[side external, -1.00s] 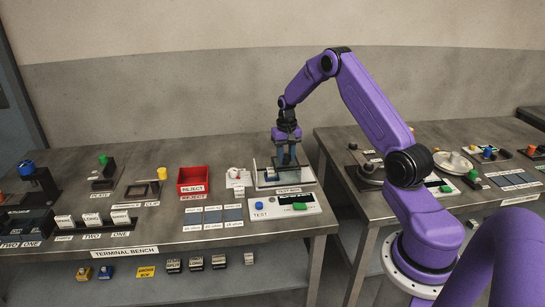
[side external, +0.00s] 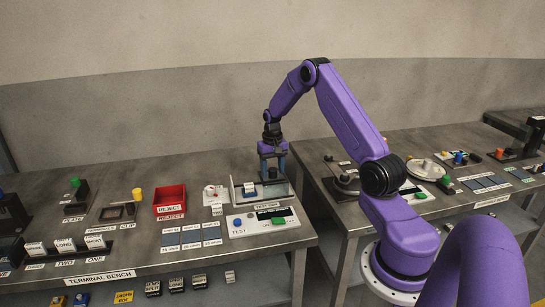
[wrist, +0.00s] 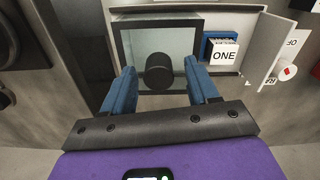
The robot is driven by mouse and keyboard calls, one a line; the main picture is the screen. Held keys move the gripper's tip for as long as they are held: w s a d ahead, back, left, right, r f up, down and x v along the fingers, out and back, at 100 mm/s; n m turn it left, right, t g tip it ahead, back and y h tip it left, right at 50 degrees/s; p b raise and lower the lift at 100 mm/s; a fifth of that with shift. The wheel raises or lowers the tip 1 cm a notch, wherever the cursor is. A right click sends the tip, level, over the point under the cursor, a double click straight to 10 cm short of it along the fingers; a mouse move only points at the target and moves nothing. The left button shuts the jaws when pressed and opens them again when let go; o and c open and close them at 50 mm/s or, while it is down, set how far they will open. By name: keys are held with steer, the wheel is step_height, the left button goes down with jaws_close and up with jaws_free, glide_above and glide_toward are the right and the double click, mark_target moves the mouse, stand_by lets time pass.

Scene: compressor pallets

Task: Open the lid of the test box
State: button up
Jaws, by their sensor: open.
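The test box (side external: 240,204) stands on the bench behind the TEST panel. Its dark-framed pane lid (wrist: 187,50), with a round black knob (wrist: 158,70), shows in the wrist view, beside an uncovered part of the box. A blue part with a white "ONE" label (wrist: 222,53) stands in that uncovered part; it also shows in the side view (side external: 250,191). My gripper (side external: 272,172) is over the box's right part, pointing down. In the wrist view my gripper (wrist: 161,80) is open, its blue fingers on either side of the knob with visible gaps.
The TEST panel (side external: 240,231) with a blue and a green button lies in front of the box. The bench's right edge and a second bench (side external: 340,215) are to the right.

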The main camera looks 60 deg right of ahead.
step_height(320, 180, up, 17)
stand_by(0.5)
steer(key=s+a+r+n, duration=0.1)
steer(key=s+a+n, duration=0.35)
steer(key=a, duration=0.95)
steer(key=s+a+r+n, duration=0.1)
steer(key=s+a+n, duration=0.35)
steer(key=a, duration=0.95)
steer(key=s+a+f+n, duration=0.1)
steer(key=s+a+n, duration=0.1)
steer(key=s, duration=0.5)
steer(key=s+a+f+n, duration=0.1)
steer(key=s+a+n, duration=0.1)
steer(key=s+n, duration=0.3)
steer(key=s+a+f+n, duration=0.1)
steer(key=s+a+n, duration=0.1)
steer(key=s, duration=0.9)
steer(key=shift+a+n, duration=0.4)
steer(key=shift+n, duration=0.5)
